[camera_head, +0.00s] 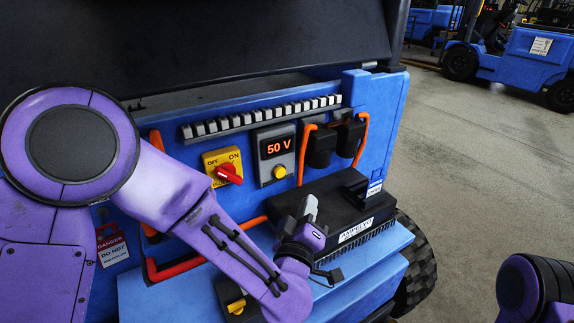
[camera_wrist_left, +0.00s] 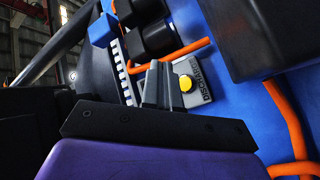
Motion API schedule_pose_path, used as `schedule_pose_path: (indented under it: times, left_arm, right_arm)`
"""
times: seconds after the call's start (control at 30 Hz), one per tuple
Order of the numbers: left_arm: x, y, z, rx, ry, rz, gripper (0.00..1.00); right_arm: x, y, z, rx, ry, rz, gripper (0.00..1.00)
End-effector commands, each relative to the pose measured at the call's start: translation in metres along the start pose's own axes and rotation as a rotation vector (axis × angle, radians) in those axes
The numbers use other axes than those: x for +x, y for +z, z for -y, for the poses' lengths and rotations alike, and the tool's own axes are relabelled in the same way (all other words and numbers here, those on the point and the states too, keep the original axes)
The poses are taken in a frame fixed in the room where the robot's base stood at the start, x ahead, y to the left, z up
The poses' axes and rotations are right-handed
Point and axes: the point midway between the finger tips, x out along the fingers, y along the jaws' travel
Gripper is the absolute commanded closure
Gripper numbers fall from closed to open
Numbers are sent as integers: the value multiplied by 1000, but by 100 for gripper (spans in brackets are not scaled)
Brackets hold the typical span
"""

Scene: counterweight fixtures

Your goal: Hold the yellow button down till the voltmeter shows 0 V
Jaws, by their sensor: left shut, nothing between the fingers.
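The voltmeter (camera_head: 275,146) is a grey box on the blue panel, and its lit red display reads 50 V. The yellow button (camera_head: 279,171) is low on that box. It also shows in the left wrist view (camera_wrist_left: 186,83), beside a label that reads DISCHARGE. My left gripper (camera_head: 311,200) is shut and empty, in front of the panel, to the right of and below the button in the head view. In the left wrist view its fingertips (camera_wrist_left: 157,66) are left of the button, with a gap in the picture. My right gripper is out of view.
A yellow switch plate (camera_head: 221,163) with a red knob is left of the voltmeter. Black connectors with orange cables (camera_head: 362,135) are to its right. A black box (camera_head: 345,215) sits below, close to my gripper. Another blue vehicle (camera_head: 520,55) stands far off on open floor.

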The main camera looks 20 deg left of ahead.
Motion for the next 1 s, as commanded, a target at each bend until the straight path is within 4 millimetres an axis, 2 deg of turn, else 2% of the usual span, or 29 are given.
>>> schedule_pose_path:
  times: [0.37,0.8,1.0]
  left_arm:
    - [4,0,1,-1,2,3,100]
    - [46,-31,32,-1,0,3,100]
    - [59,-40,41,-1,1,3,100]
  right_arm:
    - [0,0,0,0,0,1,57]
    - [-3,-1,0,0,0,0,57]
    - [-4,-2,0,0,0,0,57]
